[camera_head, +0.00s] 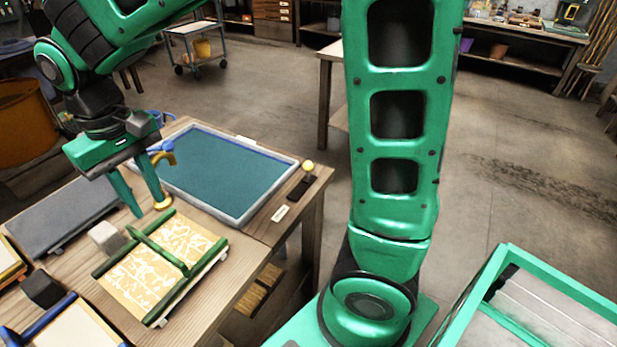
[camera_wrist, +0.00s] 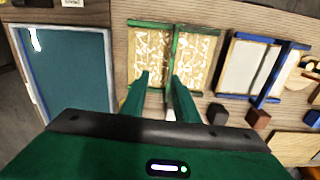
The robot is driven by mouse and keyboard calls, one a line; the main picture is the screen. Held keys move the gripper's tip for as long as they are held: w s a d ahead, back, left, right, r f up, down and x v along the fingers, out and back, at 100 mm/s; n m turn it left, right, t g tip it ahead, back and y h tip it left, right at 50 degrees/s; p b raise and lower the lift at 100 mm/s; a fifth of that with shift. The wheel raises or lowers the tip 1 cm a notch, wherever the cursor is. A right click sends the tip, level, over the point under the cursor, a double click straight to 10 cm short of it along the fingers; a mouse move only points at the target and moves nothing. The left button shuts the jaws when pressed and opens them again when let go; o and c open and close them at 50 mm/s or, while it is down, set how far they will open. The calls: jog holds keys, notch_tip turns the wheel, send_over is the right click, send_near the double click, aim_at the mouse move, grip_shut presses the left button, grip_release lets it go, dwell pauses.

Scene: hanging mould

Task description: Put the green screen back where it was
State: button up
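The green screen (camera_head: 189,248) lies flat on the wooden table in the head view. It is a cream patterned panel with green side bars and a green bar across its middle. It also shows at the top centre of the wrist view (camera_wrist: 203,55). My gripper (camera_head: 152,212) is open and empty, with its two fingers pointing down near the screen's far edge. In the wrist view the open fingers (camera_wrist: 162,82) appear over the screen's lower part. I cannot tell whether they touch it.
A pale-rimmed vat of teal liquid (camera_head: 235,178) stands beyond the screen. A blue-barred screen (camera_head: 70,332) lies at the lower left. A grey block (camera_head: 107,237), a dark block (camera_head: 42,290) and a grey board (camera_head: 62,215) are nearby.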

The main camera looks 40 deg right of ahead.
jog(key=s+d+m, duration=0.2)
jog(key=s+d, duration=0.1)
jog(key=d, duration=0.8)
jog(key=s+d+m, duration=0.3)
jog(key=s+d, duration=0.1)
jog(key=d, duration=0.7)
jog(key=s+d+f+m, duration=0.2)
jog(key=s+d+m, duration=0.2)
jog(key=s+d, duration=0.6)
jog(key=s, duration=0.4)
jog(key=shift+d+f, duration=0.15)
jog(key=shift+f, duration=0.05)
jog(key=shift+w+f, duration=0.25)
jog(key=shift+w, duration=0.4)
